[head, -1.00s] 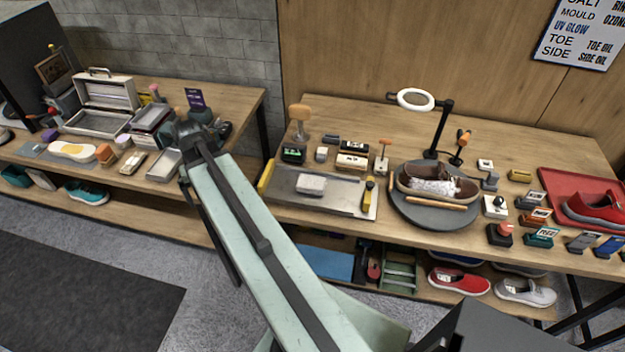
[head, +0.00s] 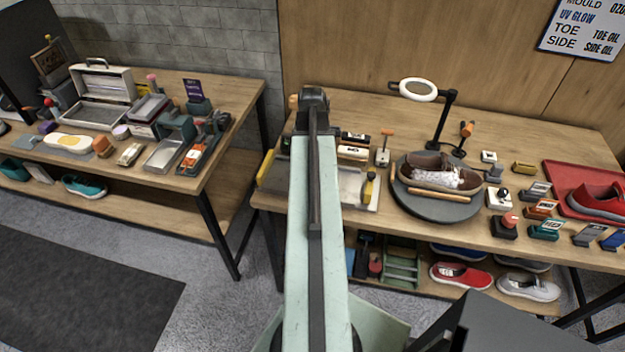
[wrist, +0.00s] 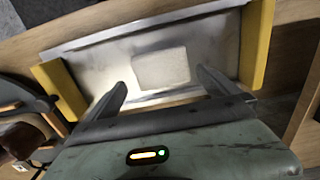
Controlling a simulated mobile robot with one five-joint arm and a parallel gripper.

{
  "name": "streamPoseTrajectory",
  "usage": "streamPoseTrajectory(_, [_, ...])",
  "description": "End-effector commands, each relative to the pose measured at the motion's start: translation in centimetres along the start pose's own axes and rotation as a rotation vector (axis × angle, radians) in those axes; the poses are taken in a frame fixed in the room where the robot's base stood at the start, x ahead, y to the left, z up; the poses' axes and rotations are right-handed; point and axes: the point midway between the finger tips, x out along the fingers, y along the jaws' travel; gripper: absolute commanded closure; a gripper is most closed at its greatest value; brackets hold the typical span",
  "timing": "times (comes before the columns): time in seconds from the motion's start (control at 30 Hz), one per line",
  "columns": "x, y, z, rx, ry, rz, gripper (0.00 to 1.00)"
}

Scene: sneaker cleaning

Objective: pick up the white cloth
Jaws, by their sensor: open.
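The white cloth (wrist: 161,69) is a flat, pale, folded-looking rectangle. In the wrist view it lies on the grey metal tray (wrist: 97,68), beyond my fingertips and between their lines. My gripper (wrist: 160,82) is open and empty, with one finger to each side of the cloth's near edge in the picture; I cannot tell its height above the tray. In the head view my arm covers the cloth, and the tray (head: 353,188) shows partly on both sides of the arm. The end of my arm (head: 312,98) is over the middle table there, its fingers hidden.
Yellow pieces (wrist: 62,90) and (head: 265,168) stand at the tray's ends. A round grey turntable (head: 437,205) with a brown shoe (head: 432,172) and a ring lamp (head: 417,89) are to the right. The left table (head: 215,160) is separated by a gap.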

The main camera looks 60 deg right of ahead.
Motion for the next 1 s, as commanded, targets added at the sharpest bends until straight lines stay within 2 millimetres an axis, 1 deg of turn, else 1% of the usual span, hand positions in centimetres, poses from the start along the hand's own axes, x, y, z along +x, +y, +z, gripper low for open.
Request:
streamPoseTrajectory(0.07, [0.4, 0.0, 0.0, 0.000, 0.000, 0.000, 0.00])
streamPoseTrajectory(0.17, [1.9, 0.0, 0.1, 0.000, 0.000, 0.000, 0.00])
streamPoseTrajectory(0.3, [4.5, 0.0, 0.2, 0.000, 0.000, 0.000, 0.00])
streamPoseTrajectory(0.37, [5.2, 0.0, 0.1, 0.000, 0.000, 0.000, 0.00])
streamPoseTrajectory(0.43, [5.4, 0.0, 0.1, 0.000, 0.000, 0.000, 0.00])
streamPoseTrajectory(0.6, [5.0, 0.0, 0.1, 0.000, 0.000, 0.000, 0.00])
streamPoseTrajectory(0.63, [5.0, 0.0, 0.1, 0.000, 0.000, 0.000, 0.03])
streamPoseTrajectory(0.67, [5.0, 0.0, 0.1, 0.000, 0.000, 0.000, 0.11])
streamPoseTrajectory(0.7, [5.0, 0.0, 0.1, 0.000, 0.000, 0.000, 0.22])
streamPoseTrajectory(0.77, [5.0, 0.0, 0.1, 0.001, 0.000, 0.000, 0.39])
streamPoseTrajectory(0.8, [5.0, 0.0, 0.1, 0.001, 0.000, 0.000, 0.49])
streamPoseTrajectory(1.0, [5.0, 0.0, 0.1, 0.001, 0.000, 0.000, 0.50])
